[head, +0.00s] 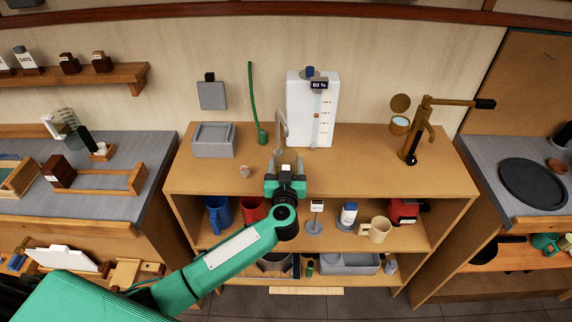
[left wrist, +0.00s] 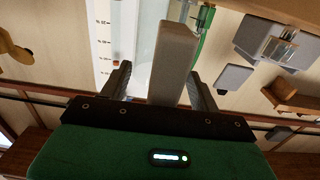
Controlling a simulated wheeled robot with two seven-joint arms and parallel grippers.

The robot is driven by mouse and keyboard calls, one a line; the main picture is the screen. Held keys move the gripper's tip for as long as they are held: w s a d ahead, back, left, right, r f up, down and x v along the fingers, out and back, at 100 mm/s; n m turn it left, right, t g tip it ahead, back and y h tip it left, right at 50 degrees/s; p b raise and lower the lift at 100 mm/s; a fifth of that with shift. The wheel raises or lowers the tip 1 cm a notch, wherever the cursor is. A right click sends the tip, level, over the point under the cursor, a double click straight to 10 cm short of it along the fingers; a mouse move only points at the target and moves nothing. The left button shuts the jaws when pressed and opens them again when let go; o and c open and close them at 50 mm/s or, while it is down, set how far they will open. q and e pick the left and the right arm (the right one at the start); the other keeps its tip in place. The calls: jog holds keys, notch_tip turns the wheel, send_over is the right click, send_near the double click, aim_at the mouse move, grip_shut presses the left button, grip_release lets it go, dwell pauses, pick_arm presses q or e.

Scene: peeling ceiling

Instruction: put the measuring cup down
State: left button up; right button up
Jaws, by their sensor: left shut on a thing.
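My left gripper (head: 285,168) is over the front part of the middle wooden unit's top, below the grey tap in the picture. In the left wrist view its fingers (left wrist: 160,85) are shut on a pale grey, bar-shaped piece (left wrist: 172,62). The piece sticks out beyond the fingertips. My right gripper is not in view.
The wooden top (head: 345,170) is clear to the right of my gripper. A white tank (head: 300,105) stands behind, a brass pump (head: 411,150) at the right, a grey box (head: 213,141) at the left. Mugs stand below.

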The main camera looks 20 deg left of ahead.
pick_arm(q)
jog(key=o, duration=1.7)
jog(key=shift+r, duration=0.1)
jog(key=b+v, duration=0.2)
jog(key=v, duration=1)
jog(key=shift+r, duration=0.1)
